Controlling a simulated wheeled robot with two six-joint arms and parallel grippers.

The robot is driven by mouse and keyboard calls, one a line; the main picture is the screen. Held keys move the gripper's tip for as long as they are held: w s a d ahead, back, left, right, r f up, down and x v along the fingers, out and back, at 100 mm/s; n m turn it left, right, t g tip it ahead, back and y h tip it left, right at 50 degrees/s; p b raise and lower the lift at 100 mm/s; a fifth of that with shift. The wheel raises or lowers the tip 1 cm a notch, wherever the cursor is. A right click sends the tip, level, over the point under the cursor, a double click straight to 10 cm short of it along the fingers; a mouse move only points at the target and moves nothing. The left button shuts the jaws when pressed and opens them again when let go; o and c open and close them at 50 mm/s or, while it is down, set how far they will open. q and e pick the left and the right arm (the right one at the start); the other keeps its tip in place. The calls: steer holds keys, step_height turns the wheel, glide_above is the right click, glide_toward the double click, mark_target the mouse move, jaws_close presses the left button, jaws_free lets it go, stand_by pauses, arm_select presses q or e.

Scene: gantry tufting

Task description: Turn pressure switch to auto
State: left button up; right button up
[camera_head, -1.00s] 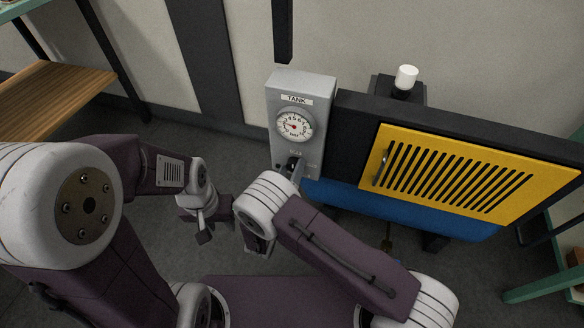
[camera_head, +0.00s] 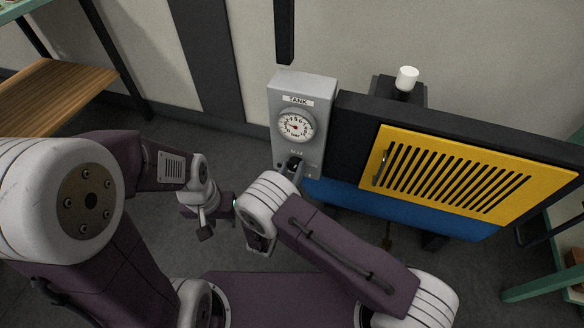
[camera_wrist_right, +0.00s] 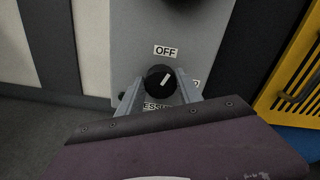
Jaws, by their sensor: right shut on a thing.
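The pressure switch is a round black knob (camera_wrist_right: 160,82) with a white pointer mark, on a grey box (camera_head: 315,150) labelled TANK. In the right wrist view the mark points up and slightly right, just right of the OFF label (camera_wrist_right: 165,50). Another label (camera_wrist_right: 195,83) at the right is mostly hidden by a finger, and lettering below the knob is partly covered. My right gripper (camera_wrist_right: 160,88) is shut on the knob, one finger on each side. In the head view it meets the box's lower part. My left gripper (camera_head: 205,228) hangs left of the box, away from it; its jaws are unclear.
A round gauge (camera_head: 296,125) sits above the knob. Right of the box is a black and blue unit with a yellow slatted panel (camera_head: 470,175) and a white cap (camera_head: 407,77). A wooden shelf (camera_head: 45,98) stands at the left. Floor is clear between shelf and box.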

steer(key=m, duration=0.3)
steer(key=shift+d+m+p, duration=0.1)
steer(key=shift+m+p, duration=0.25)
steer(key=shift+m, duration=0.05)
steer(key=m, duration=0.3)
steer(key=shift+m+p, duration=0.3)
steer(key=m, duration=0.5)
steer(key=shift+s+d+f+m+p, duration=0.1)
steer(key=shift+d+m+p, duration=0.05)
steer(key=shift+m+p, duration=0.25)
steer(key=shift+m, duration=0.3)
steer(key=o, duration=1.4)
steer(key=shift+c, duration=0.2)
